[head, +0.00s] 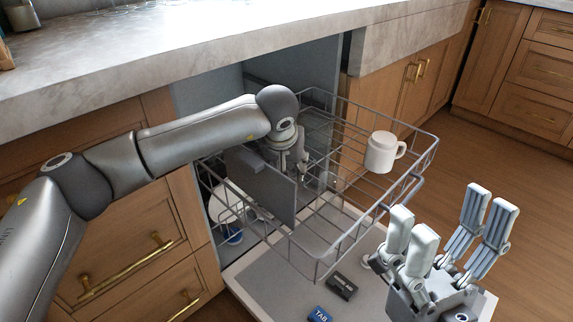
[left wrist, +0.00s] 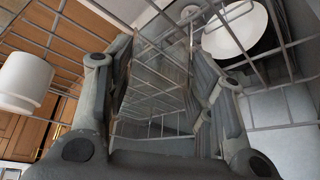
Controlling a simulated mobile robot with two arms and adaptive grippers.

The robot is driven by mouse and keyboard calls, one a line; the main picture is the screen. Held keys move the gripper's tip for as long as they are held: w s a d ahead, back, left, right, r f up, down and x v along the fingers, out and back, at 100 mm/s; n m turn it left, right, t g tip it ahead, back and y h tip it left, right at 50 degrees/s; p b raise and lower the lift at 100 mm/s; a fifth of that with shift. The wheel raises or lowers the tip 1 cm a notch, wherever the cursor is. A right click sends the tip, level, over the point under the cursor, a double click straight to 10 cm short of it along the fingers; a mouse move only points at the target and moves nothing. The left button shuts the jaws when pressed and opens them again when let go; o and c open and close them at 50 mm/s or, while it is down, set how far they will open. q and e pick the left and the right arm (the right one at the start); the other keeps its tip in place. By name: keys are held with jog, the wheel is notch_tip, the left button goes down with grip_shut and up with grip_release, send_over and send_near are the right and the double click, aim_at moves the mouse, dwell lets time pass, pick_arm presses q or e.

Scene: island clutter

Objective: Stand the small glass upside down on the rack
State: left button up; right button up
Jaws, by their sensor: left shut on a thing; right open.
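The rack (head: 362,207) is a grey wire dishwasher rack, pulled out from under the counter. My left gripper (head: 304,165) reaches into the rack's back half and points down. In the left wrist view its fingers (left wrist: 155,85) are closed around the small glass (left wrist: 160,75), which is clear and hard to make out against the wires. In the head view the glass is mostly hidden by the gripper and blends into the rack. I cannot tell whether it touches the wires. My right gripper (head: 448,225) is open and empty, in front of the rack's right side.
A white mug (head: 381,153) stands in the rack's right end; it also shows in the left wrist view (left wrist: 25,80). The stone counter (head: 150,50) overhangs behind.

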pick_arm(q)
jog(key=shift+f+b, duration=0.3)
jog(key=shift+f, duration=0.2)
dwell(0.6)
jog(key=o, duration=1)
notch_tip(320, 180, up, 10)
jog(key=shift+f, duration=0.1)
